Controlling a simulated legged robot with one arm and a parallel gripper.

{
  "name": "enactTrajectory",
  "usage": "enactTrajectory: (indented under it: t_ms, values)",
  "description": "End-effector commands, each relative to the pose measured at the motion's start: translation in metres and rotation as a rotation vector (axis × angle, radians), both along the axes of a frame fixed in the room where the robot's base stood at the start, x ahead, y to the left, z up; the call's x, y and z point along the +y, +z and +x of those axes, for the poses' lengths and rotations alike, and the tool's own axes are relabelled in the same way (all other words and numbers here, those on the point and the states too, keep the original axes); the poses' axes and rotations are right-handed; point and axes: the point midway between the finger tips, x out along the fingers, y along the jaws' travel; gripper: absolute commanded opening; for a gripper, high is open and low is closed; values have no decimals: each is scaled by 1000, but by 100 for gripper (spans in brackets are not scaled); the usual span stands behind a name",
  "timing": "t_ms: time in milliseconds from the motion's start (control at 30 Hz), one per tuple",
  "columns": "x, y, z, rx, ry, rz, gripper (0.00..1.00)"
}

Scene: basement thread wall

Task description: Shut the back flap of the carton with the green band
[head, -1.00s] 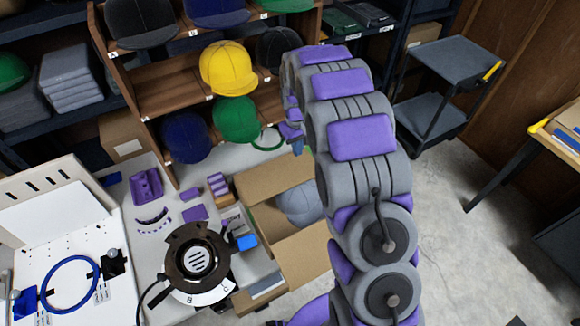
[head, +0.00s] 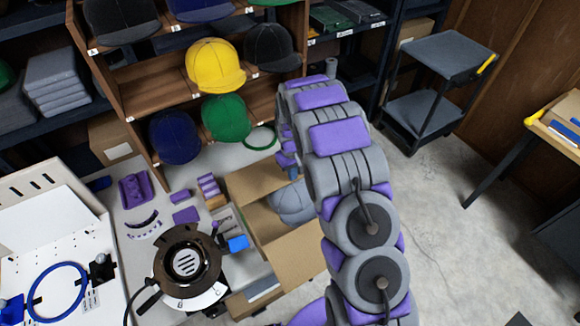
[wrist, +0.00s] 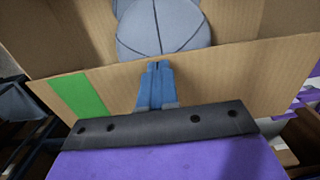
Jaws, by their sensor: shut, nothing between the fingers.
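The open cardboard carton (head: 262,222) stands at the right end of the worktop with a grey cap (head: 291,203) inside. Flaps stand out at its left-back side (head: 255,181) and its front right (head: 298,253). In the wrist view a cardboard panel of the carton (wrist: 215,83) crosses the picture, with the green band (wrist: 78,95) at its left; I cannot tell whether this panel is the wall or the back flap. My gripper (wrist: 155,68) is shut and empty, its blue tips right at this panel. In the head view my gripper (head: 292,172) is at the carton's back, partly hidden by my arm.
A round dark press (head: 187,262) and small purple parts (head: 135,188) lie left of the carton. Floor is open to the right, before a grey cart (head: 425,110).

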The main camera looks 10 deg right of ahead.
Motion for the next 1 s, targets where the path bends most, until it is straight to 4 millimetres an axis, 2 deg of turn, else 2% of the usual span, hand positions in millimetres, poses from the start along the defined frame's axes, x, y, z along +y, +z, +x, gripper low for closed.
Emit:
enactTrajectory:
  t_ms: [400,700,1000]
  values:
    - [3,-4,0,1,1,-3,0]
    - [-1,-23,-3,9,1,-2,0]
    - [-2,-29,-6,23,0,-2,0]
